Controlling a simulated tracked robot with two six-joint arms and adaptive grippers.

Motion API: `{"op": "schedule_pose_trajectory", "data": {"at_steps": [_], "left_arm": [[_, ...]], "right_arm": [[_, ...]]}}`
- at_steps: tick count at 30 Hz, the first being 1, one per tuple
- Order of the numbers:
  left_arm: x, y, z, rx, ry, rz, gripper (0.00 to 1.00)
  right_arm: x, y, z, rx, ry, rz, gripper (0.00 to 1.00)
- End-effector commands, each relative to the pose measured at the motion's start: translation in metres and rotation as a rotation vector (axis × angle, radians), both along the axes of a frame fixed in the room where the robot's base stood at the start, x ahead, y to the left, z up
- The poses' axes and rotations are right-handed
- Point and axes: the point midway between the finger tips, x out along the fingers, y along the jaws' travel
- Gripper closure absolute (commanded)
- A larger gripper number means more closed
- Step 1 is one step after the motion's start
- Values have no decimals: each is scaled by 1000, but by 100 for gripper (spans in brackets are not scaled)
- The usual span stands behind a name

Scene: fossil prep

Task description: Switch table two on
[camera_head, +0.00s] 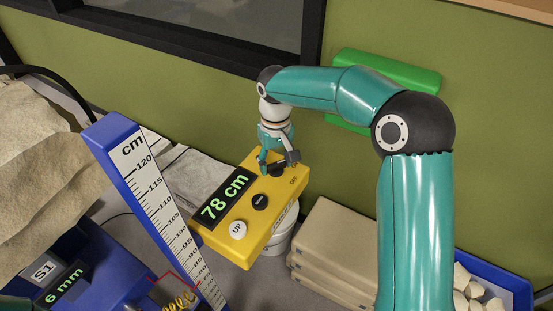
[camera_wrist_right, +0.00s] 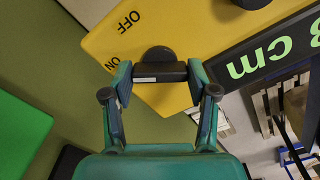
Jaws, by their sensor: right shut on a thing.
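The yellow control box (camera_head: 252,236) stands mid-picture in the head view. Its display (camera_head: 226,197) reads 78 cm, with a white UP button (camera_head: 238,229) and a black button (camera_head: 260,202) beside it. A black switch knob (camera_head: 278,170) is at its far end, near the OFF label (camera_head: 293,181). My right gripper (camera_head: 277,160) is shut on this knob. In the right wrist view, the fingers of the gripper (camera_wrist_right: 160,76) hold the knob's bar (camera_wrist_right: 172,72). A white stripe on the bar lies towards the ON label (camera_wrist_right: 113,64). My left gripper is not seen.
A blue post with a cm scale (camera_head: 118,138) rises left of the box. A stack of beige slabs (camera_head: 335,240) and a white bucket (camera_head: 280,238) stand right of it. A blue tray (camera_head: 515,283) holds stones. An S1 unit (camera_head: 90,265) reads 6 mm at lower left.

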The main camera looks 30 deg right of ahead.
Motion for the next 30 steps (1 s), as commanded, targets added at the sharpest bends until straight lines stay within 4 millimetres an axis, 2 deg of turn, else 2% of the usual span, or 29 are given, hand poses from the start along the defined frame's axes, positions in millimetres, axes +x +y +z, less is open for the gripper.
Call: {"op": "schedule_pose_trajectory", "data": {"at_steps": [9, 20, 21, 25, 30], "left_arm": [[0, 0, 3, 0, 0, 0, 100], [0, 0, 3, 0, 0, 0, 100], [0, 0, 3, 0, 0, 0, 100], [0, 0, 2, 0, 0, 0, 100], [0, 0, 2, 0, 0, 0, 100]], "right_arm": [[2, 0, 2, 1, -9, 72, 77], [3, 0, 2, 0, -11, 77, 77], [3, 0, 2, 0, -11, 77, 37], [2, 0, 2, 0, -9, 76, 17], [1, 0, 1, 0, -5, 75, 17]]}}
